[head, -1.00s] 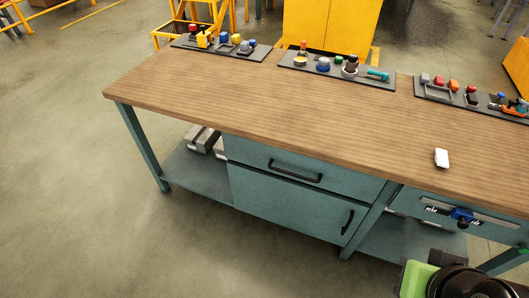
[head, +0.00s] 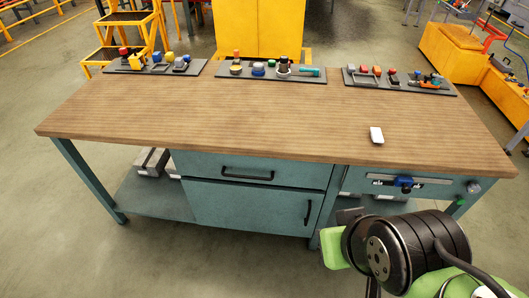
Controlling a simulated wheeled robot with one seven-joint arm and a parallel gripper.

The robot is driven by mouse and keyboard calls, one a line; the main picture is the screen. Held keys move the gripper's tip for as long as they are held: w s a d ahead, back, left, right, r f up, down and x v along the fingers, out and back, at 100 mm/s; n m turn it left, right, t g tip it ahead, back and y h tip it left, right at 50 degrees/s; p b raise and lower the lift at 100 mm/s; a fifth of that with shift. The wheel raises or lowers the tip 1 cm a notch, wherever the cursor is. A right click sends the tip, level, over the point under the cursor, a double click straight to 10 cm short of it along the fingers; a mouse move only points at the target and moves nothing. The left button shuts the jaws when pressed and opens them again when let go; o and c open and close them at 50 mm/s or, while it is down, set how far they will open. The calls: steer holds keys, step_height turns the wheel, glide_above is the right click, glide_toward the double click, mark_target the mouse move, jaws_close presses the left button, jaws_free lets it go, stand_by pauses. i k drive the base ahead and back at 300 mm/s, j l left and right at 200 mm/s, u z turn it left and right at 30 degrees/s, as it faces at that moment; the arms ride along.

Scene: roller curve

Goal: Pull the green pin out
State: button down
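A small teal-green piece with a bar shape (head: 310,71) lies at the right end of the middle dark board (head: 265,78) at the back of the workbench. It is the clearest green part on the boards, but it is too small to tell whether it is a pin seated in a hole. A small green spot also shows at the bench's right leg (head: 461,202); I cannot tell what it is. My black and green arm is at the lower right, in front of the bench and well apart from the boards. I cannot make out any gripper fingers.
The wooden bench top (head: 230,115) is mostly clear. Other boards with small parts stand at the back left (head: 155,67) and back right (head: 400,80). A rail with a blue part (head: 404,183) is on the bench front.

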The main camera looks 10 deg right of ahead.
mark_target(461, 201)
steer(key=z, duration=2)
steer(key=i+j+z, duration=0.1)
steer(key=i, duration=0.3)
steer(key=i+j+z, duration=0.1)
steer(key=i+j, duration=0.15)
steer(key=i, duration=0.2)
steer(key=i+j+z, duration=0.1)
steer(key=i, duration=0.3)
steer(key=j, duration=0.1)
